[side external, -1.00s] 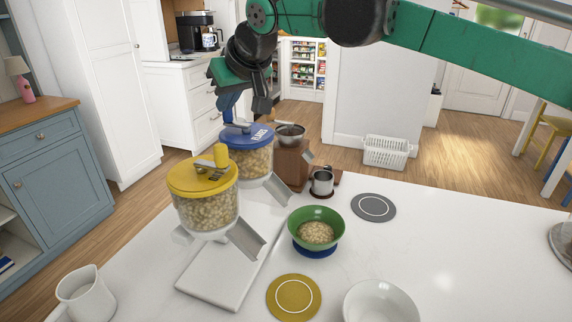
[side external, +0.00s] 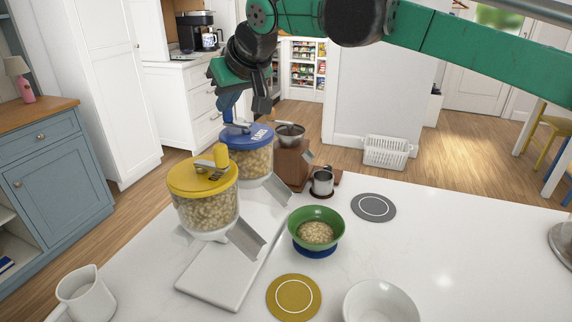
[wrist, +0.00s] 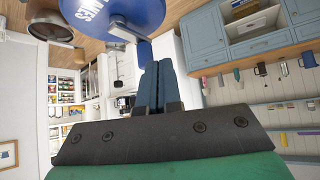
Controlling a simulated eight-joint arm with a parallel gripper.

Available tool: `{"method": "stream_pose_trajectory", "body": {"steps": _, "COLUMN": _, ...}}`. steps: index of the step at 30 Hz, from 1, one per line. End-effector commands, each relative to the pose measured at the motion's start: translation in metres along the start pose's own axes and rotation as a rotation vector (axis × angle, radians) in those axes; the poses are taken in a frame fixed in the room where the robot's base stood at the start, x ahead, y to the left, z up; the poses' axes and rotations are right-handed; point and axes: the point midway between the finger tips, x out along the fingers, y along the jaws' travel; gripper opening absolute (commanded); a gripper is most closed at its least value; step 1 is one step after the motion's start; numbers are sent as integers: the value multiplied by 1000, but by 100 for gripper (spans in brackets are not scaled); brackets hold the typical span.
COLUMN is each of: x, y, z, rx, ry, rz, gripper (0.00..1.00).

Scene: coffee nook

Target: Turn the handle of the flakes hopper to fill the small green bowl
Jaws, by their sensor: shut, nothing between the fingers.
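The flakes hopper (side external: 250,160) has a blue lid (side external: 258,139) with white lettering and stands behind the yellow-lidded hopper. Its crank handle (side external: 238,127) lies on top of the lid. The handle's metal arm (wrist: 144,49) also shows in the wrist view, close to my fingertips. My gripper (wrist: 158,66) is shut, fingers side by side, with nothing seen between them. In the side view my gripper (side external: 229,112) is over the lid's left side; whether it touches the handle is unclear. The small green bowl (side external: 303,226) holds pale flakes and stands on a blue coaster, below and right of the flakes hopper's chute.
The yellow-lidded hopper (side external: 205,200) stands in front with its chute. A white bowl (side external: 380,303), a yellow coaster (side external: 278,301), a grey coaster (side external: 373,207), a metal cup (side external: 322,183), a brown grinder (side external: 292,165) and a white pitcher (side external: 86,294) stand around. The counter's right side is mostly clear.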

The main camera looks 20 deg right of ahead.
Motion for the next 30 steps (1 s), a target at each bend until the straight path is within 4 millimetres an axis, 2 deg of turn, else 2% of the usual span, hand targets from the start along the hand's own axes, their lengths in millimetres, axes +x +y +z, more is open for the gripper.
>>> {"method": "stream_pose_trajectory", "body": {"steps": 8, "x": 1, "y": 0, "z": 1, "rx": 0, "ry": 0, "rz": 0, "gripper": 0}}
{"method": "stream_pose_trajectory", "body": {"steps": 30, "x": 26, "y": 0, "z": 24, "rx": 0, "ry": 0, "rz": 0, "gripper": 0}}
